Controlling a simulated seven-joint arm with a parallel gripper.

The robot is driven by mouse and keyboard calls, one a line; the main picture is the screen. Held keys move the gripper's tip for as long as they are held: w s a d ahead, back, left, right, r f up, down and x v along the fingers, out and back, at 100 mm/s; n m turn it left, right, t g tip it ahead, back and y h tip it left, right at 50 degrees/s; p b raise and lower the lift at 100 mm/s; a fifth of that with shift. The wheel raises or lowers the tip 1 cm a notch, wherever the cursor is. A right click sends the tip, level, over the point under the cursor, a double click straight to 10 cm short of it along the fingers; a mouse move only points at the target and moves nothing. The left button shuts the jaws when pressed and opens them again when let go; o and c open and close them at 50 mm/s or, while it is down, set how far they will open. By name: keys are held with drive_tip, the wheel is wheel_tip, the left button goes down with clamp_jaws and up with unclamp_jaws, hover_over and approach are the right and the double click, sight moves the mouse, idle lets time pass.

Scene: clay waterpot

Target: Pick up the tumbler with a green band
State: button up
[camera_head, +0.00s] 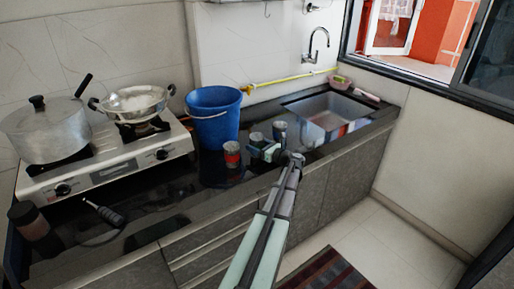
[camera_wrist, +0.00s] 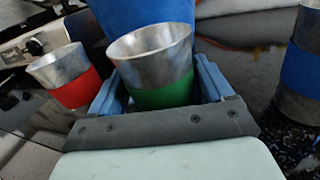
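The tumbler with a green band (camera_wrist: 163,92) is a silvery metal cup, upright between the two fingers of my gripper (camera_wrist: 165,92) in the wrist view. The fingers flank it on both sides, spread apart, with a narrow dark gap showing beside the band. Its base is hidden behind the gripper body. In the head view the green-banded tumbler (camera_head: 256,137) shows mostly as a rim behind my gripper (camera_head: 262,150), on the dark counter.
A red-banded tumbler (camera_wrist: 72,82) stands close on the left, a blue-banded one (camera_wrist: 302,70) on the right. A blue bucket (camera_head: 213,118) stands just behind. The stove (camera_head: 110,165) with pots is at left, the sink (camera_head: 328,112) at right.

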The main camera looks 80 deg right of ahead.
drive_tip(key=c, duration=0.7)
wheel_tip(320, 180, up, 10)
drive_tip(key=shift+r, duration=0.1)
idle(0.4)
